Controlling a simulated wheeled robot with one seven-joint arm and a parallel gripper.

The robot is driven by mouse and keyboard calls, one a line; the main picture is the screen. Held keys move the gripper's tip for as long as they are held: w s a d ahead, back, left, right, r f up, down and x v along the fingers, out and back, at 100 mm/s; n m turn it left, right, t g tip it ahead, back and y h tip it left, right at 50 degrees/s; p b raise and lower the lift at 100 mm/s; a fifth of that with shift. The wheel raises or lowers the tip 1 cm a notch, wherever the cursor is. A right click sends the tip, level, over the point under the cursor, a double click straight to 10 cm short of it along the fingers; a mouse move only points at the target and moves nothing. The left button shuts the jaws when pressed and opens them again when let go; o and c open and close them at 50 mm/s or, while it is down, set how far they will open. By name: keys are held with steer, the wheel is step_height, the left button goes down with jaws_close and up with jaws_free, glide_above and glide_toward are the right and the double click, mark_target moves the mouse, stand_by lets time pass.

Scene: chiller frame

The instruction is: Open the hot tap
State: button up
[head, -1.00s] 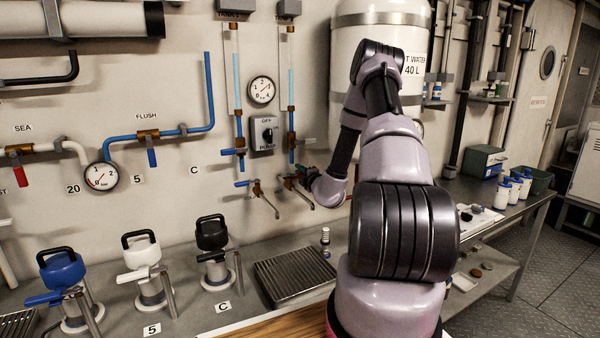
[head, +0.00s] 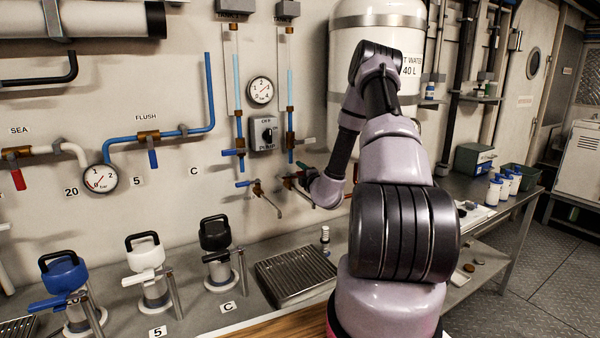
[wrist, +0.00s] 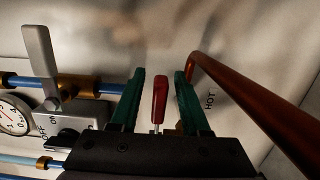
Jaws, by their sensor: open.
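The hot tap's red lever (wrist: 159,100) stands between the two green fingers of my gripper (wrist: 158,98) in the wrist view. Both fingers are apart from the lever, with a gap on each side.
A copper pipe (wrist: 250,95) runs close beside the right finger in the wrist view. The pump switch box (head: 264,134) and gauge (head: 260,90) are on the wall above. A drip tray (head: 293,276) lies below the taps, with a small fitting (head: 325,236) behind it.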

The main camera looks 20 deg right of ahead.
steer(key=s, duration=1)
steer(key=shift+s+a, duration=0.2)
steer(key=shift+s, duration=0.05)
